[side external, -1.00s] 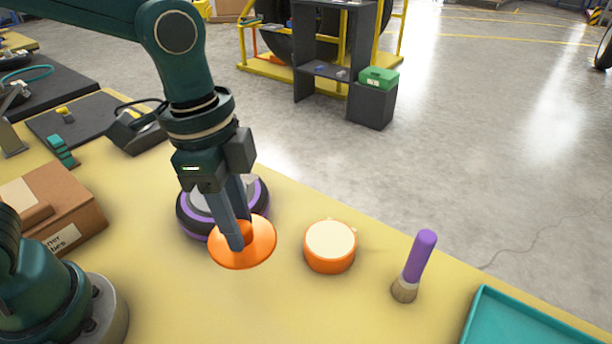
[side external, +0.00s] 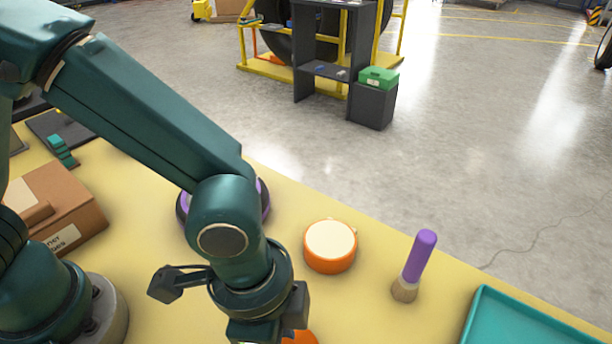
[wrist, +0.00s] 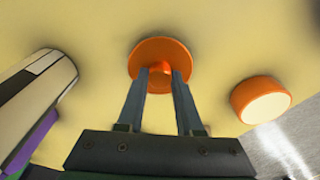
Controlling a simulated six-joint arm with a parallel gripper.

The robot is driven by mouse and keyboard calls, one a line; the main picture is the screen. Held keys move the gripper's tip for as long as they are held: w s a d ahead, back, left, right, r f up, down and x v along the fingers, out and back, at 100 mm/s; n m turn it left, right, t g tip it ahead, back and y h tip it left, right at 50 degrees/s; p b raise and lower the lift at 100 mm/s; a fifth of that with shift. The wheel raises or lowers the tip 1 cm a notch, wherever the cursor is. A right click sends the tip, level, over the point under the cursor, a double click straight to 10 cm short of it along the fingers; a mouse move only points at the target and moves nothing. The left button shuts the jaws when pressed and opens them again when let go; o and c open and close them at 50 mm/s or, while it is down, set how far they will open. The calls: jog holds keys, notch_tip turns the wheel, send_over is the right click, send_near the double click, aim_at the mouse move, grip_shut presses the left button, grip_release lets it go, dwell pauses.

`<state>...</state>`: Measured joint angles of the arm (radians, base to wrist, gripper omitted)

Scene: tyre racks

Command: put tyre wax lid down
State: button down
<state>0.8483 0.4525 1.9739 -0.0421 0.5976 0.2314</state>
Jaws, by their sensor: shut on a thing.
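The orange tyre wax lid (wrist: 160,51) is a round disc with a central knob, seen in the wrist view. My gripper (wrist: 160,74) is shut on the lid's knob, one finger on each side. I cannot tell whether the lid touches the table. In the side view a bit of the orange lid (side external: 300,337) shows at the bottom edge, and my wrist hides the fingers. The open tyre wax tin (side external: 330,246), orange with a cream top, stands on the table right of my gripper; it also shows in the wrist view (wrist: 262,101).
A teal tray (side external: 530,325) lies at the lower right. A cardboard box (side external: 60,215) is at the left. A purple and dark round object (side external: 263,200) is partly behind my arm. The yellow table around the lid looks clear.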

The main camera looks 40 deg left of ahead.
jog(key=shift+f, duration=0.7)
jog(key=shift+f, duration=0.15)
jog(key=c, duration=0.6)
grip_release()
jog(key=shift+o, duration=0.2)
notch_tip(320, 180, up, 11)
jog(key=a, duration=0.1)
jog(key=a+r+n+t, duration=0.2)
jog(key=a+n, duration=0.4)
jog(key=a, duration=0.4)
jog(key=a+r+n+t+y, duration=0.1)
jog(key=a+n+t, duration=0.1)
jog(key=a+n, duration=0.4)
jog(key=a, duration=0.3)
jog(key=shift+a+r+t, duration=0.35)
jog(key=shift+a+t, duration=0.05)
